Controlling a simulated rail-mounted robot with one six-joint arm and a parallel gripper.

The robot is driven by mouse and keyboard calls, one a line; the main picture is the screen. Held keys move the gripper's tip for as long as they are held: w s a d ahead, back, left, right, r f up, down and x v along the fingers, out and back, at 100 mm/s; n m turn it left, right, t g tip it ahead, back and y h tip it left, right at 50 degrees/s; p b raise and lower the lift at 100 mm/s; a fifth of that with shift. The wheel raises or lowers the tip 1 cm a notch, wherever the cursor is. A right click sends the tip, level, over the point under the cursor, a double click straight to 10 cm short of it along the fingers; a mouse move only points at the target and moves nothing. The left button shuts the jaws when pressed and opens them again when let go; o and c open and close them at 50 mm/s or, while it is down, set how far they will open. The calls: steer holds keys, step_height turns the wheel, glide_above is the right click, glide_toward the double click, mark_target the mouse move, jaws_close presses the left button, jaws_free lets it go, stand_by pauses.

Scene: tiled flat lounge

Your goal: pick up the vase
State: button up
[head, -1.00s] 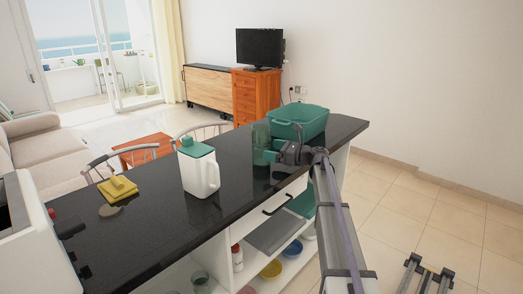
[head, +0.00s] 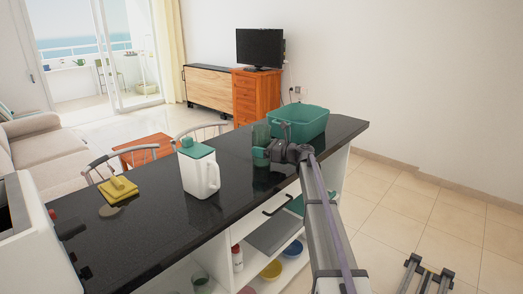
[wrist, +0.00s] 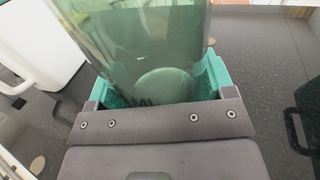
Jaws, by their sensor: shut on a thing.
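The vase (head: 261,134) is a clear green glass cylinder, upright over the black counter in front of the green tub. It fills the upper middle of the wrist view (wrist: 140,45). My gripper (head: 261,156) is at its lower part, with teal fingers (wrist: 155,85) on either side of the glass. The gripper is shut on the vase. The dark gripper body hides part of the vase's lower end in the wrist view. I cannot tell whether its base touches the counter.
A green tub (head: 299,123) stands just behind and right of the vase. A white jug with a green lid (head: 198,169) is to the left on the black counter (head: 150,230). A yellow cloth (head: 118,189) lies farther left. Open shelves under the counter hold bowls.

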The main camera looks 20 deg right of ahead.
steer(key=c, duration=0.5)
steer(key=shift+r, duration=0.2)
step_height(320, 180, up, 10)
steer(key=p, duration=1)
steer(key=shift+f, duration=0.15)
